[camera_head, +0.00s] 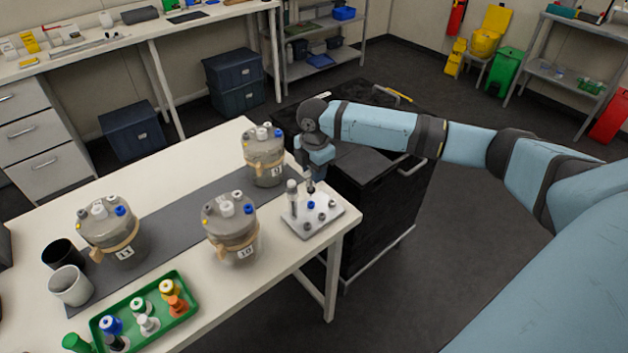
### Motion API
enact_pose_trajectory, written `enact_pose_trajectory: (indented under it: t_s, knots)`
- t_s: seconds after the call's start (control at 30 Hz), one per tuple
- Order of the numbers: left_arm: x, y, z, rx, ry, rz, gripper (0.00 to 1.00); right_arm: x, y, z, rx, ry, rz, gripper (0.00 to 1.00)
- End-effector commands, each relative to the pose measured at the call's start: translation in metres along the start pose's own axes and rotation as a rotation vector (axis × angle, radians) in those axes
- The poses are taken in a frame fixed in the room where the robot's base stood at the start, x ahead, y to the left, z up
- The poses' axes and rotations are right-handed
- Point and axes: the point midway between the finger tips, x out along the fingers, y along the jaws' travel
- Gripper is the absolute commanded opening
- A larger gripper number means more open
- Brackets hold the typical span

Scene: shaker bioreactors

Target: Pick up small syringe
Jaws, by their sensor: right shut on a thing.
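A pale rack (326,226) stands at the right end of the table. A taller pale syringe (292,196) stands upright in its left part. My right gripper (311,181) points down over the back of the rack, beside the taller syringe. It is shut on the small syringe (311,188), a short dark-topped piece that is mostly hidden by the fingers. I cannot tell whether the small syringe still touches the rack. My left gripper is not in view.
Bioreactor vessels numbered 11 (112,236) and 10 (232,232) and another vessel (264,160) stand on the table. A green tray (187,319) with coloured bottles is at the front, near black (62,254) and white (70,286) cups. A black cart (378,200) stands behind the rack.

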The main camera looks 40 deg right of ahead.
Motion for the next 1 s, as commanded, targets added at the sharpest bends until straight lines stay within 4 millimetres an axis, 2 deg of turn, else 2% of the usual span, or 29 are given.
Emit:
enact_pose_trajectory:
  t_s: [0.03,0.3,0.5,0.7,1.0]
  knots:
    - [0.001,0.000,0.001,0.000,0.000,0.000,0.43,-0.015,0.001,0.000,-0.001,0.000,0.006,0.03]
    - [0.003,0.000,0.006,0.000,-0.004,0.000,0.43,-0.093,0.001,0.000,0.000,0.000,0.006,0.03]
    - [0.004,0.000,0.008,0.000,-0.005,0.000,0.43,-0.136,0.001,0.000,0.000,0.000,0.004,0.03]
    - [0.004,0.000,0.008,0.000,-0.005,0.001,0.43,-0.156,0.000,0.000,0.000,0.000,0.002,0.03]
    - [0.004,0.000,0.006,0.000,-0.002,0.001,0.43,-0.160,0.000,0.000,0.000,0.000,0.001,0.03]
